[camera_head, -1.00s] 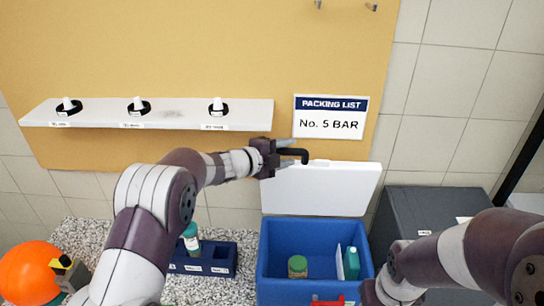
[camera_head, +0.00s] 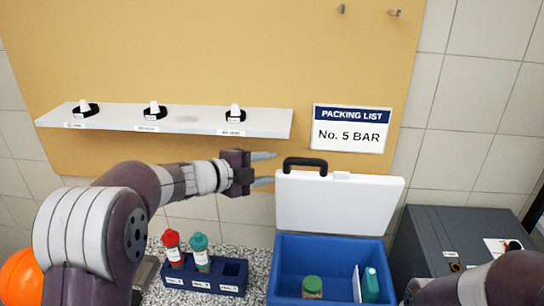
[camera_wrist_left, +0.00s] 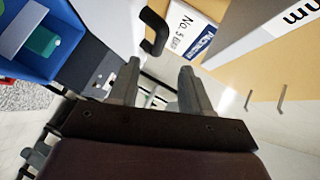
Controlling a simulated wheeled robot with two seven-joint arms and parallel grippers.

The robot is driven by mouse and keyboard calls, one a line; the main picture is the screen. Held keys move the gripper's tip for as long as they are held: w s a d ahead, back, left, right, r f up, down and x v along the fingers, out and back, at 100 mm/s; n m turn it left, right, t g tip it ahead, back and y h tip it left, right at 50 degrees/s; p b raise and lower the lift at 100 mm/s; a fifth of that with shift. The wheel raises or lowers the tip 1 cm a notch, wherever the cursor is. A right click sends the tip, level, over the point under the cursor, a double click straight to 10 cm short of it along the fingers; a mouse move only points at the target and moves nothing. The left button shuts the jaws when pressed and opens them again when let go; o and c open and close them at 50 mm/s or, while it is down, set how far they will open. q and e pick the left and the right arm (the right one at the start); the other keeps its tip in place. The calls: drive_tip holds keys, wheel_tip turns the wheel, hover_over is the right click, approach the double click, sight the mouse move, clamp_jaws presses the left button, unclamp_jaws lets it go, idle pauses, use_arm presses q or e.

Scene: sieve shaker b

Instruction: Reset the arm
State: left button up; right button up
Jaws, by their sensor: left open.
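My left gripper (camera_head: 262,169) is open and empty in the head view. It stands to the left of the black handle (camera_head: 305,164) on the white lid (camera_head: 338,204) of the blue cooler box (camera_head: 330,257), apart from it. The lid stands up, open. In the left wrist view, the two fingers of my left gripper (camera_wrist_left: 157,85) are spread with nothing between them, and the black handle (camera_wrist_left: 154,32) shows beyond them. My right arm comes in at the lower right of the head view, but its gripper is not seen.
A white shelf (camera_head: 180,120) with several small stands is on the yellow board. A blue rack (camera_head: 206,279) holds a red bottle (camera_head: 171,247) and a teal bottle (camera_head: 200,253). A jar (camera_head: 312,287) and a teal bottle are inside the box. A grey case (camera_head: 455,240) stands right.

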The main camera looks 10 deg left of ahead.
use_arm(q)
drive_tip(key=w+a+f+n+t+y, duration=0.1)
drive_tip(key=a+f+n+t+y, duration=0.1)
drive_tip(key=a+f+n+y, duration=0.5)
drive_tip(key=s+a+f+n+g+y+b, duration=0.4)
drive_tip(key=s+a+f+n, duration=0.2)
drive_tip(key=s+f+n, duration=0.35)
drive_tip(key=s+d+f+n+g+b, duration=0.2)
drive_tip(key=s+f+b, duration=0.3)
drive_tip(key=s+f, duration=0.3)
drive_tip(key=s+d+f+n+g+b, duration=0.2)
drive_tip(key=s+f+n+g+b, duration=0.2)
drive_tip(key=s+f, duration=0.4)
drive_tip(key=s+n+g, duration=0.1)
drive_tip(key=s, duration=0.3)
drive_tip(key=shift+s+f+b, duration=0.25)
drive_tip(key=shift+f+b, duration=0.15)
